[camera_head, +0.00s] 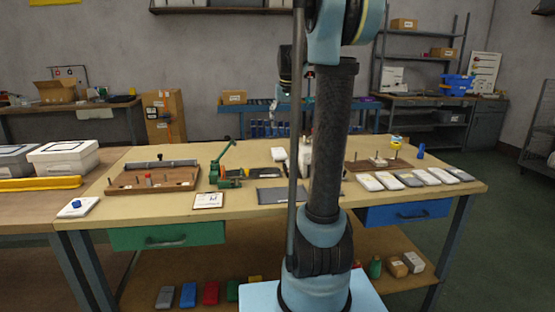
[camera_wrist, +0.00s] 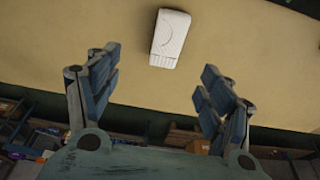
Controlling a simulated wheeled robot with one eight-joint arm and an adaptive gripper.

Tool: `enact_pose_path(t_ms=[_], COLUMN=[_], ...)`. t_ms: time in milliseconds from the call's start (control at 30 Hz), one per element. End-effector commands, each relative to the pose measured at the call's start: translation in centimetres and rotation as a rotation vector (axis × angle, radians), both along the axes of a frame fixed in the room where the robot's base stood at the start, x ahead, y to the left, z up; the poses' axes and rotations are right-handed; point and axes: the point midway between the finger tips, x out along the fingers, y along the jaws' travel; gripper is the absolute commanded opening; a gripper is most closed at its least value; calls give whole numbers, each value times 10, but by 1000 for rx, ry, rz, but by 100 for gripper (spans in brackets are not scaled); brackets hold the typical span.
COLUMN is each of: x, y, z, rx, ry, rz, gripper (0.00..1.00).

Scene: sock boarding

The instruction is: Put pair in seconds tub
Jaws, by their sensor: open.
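In the wrist view a white folded pair (camera_wrist: 171,38) lies flat on the tan table top, beyond my fingertips. My gripper (camera_wrist: 158,70) is open and empty, its two fingers spread wide. The pair is ahead of the gap between the fingers and is not touched. In the head view a small white item (camera_head: 278,154) lies behind my arm's left side; I cannot tell whether it is the same pair. My arm hides the middle of the table and most of my gripper there. I cannot tell which container is the seconds tub; a blue tub (camera_head: 457,85) stands at the back right.
A row of white and grey folded pairs (camera_head: 412,179) lies at the table's right. A green hand press (camera_head: 226,170), a wooden tray (camera_head: 152,180) and a printed card (camera_head: 208,200) are at left.

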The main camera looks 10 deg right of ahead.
Motion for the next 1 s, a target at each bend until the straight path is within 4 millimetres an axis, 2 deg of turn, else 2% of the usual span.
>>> enact_pose_path(t_ms=[200,600,1000], x=[10,28,38], y=[20,24,23], z=[-35,-97,-124], rx=[0,0,1], ry=[1,2,2], rz=[26,31,31], gripper=[73,73,73])
